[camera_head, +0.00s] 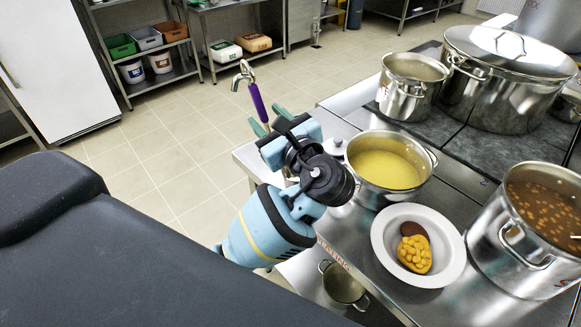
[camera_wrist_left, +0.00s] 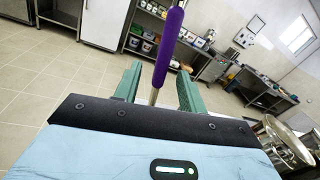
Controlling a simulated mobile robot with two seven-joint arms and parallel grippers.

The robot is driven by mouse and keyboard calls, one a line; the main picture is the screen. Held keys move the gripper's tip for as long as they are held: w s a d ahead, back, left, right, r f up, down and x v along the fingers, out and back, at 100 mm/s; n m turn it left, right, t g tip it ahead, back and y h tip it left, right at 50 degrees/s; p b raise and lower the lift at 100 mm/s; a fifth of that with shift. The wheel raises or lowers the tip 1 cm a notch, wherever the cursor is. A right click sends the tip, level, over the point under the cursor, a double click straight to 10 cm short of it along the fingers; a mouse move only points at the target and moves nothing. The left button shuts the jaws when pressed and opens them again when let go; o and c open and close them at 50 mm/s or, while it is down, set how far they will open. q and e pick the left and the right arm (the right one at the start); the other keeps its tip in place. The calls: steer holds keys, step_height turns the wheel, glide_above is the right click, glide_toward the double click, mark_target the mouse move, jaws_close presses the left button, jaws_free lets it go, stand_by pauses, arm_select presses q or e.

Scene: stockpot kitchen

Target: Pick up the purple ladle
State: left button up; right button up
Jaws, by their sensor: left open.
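The purple ladle (camera_head: 257,103) shows in the head view as an upright, slightly tilted purple handle with a curved metal piece at its top. Its lower part is hidden behind my left gripper (camera_head: 270,119). In the left wrist view, the purple handle (camera_wrist_left: 168,47) rises from between the green fingers, and its thin metal shaft runs down between them. My left gripper (camera_wrist_left: 160,72) is open, with a visible gap on both sides of the shaft. I cannot tell whether a finger touches it. My right gripper is not in view.
A pot of yellow soup (camera_head: 385,165) stands just right of my left arm. A white plate with food (camera_head: 447,235), a pot of brown stew (camera_head: 490,240) and large steel pots (camera_head: 490,100) fill the counter and stove. Open tiled floor lies to the left.

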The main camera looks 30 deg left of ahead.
arm_select(q)
steer(key=x, duration=0.5)
steer(key=shift+w+f, duration=0.1)
jaws_close()
stand_by(0.3)
